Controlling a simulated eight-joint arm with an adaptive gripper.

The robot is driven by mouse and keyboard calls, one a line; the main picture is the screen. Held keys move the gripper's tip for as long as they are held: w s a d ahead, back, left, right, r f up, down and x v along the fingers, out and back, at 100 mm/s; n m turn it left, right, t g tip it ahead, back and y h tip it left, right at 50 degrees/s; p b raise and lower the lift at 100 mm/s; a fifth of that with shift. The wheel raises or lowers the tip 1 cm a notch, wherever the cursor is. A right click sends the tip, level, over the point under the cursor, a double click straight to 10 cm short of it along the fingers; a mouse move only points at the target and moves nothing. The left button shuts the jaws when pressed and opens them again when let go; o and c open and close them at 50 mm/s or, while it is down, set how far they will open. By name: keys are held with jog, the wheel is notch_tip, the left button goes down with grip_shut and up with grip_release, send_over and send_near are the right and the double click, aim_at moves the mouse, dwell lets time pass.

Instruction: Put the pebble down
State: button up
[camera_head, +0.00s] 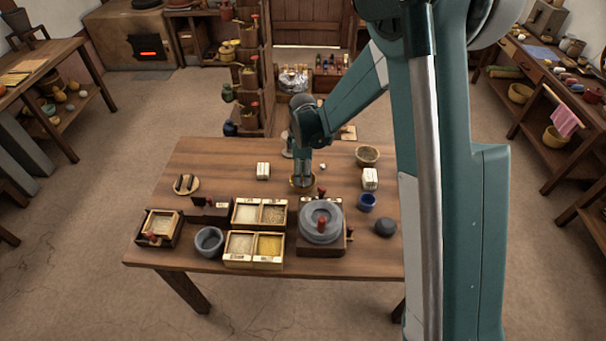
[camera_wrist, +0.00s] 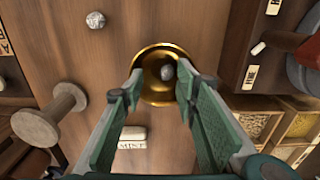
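A small grey pebble (camera_wrist: 168,72) lies in a round brass dish (camera_wrist: 148,56) in the wrist view. My gripper (camera_wrist: 160,72) is above the dish, its two green fingers spread to either side with the pebble between them. The pebble looks clear of both fingers, though the right fingertip is close to it. In the head view my gripper (camera_head: 302,184) points down over the brass dish (camera_head: 302,187) at the table's middle; the pebble inside is hidden there. A second grey pebble (camera_wrist: 95,20) lies on the bare wood, and it shows as a pale speck (camera_head: 323,167) in the head view.
A spool-shaped stand (camera_wrist: 48,118) and a white labelled block (camera_wrist: 132,137) are near the dish. A stone quern (camera_head: 321,222), grain boxes (camera_head: 254,262), a grey bowl (camera_head: 209,241), a blue cup (camera_head: 366,202) and a wicker bowl (camera_head: 367,155) stand around. The table's back left is clear.

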dwell(0.6)
notch_tip(320, 180, up, 7)
jog(key=p, duration=0.2)
jog(key=shift+p, duration=0.35)
dwell(0.5)
jog(key=shift+r, duration=0.1)
jog(key=s+d+r+m+t, duration=0.1)
jog(key=s+d+r+m, duration=0.3)
jog(key=r, duration=0.3)
jog(key=s+d+r+m+t, duration=0.1)
jog(key=s+d+r+m, duration=0.1)
jog(key=s+d+r, duration=0.35)
jog(key=s+d+r+m+t, duration=0.1)
jog(key=s+d+r+m, duration=0.15)
jog(key=d+r, duration=0.4)
jog(key=s+d+r+m+t, duration=0.2)
jog(key=s+d+r+m, duration=0.1)
jog(key=s, duration=0.7)
jog(key=s+d+r+m+t, duration=0.2)
jog(key=s+d+m, duration=0.4)
jog(key=s, duration=0.3)
jog(key=shift+s+d+r, duration=0.3)
jog(key=shift+s+r, duration=0.05)
jog(key=shift+r, duration=0.25)
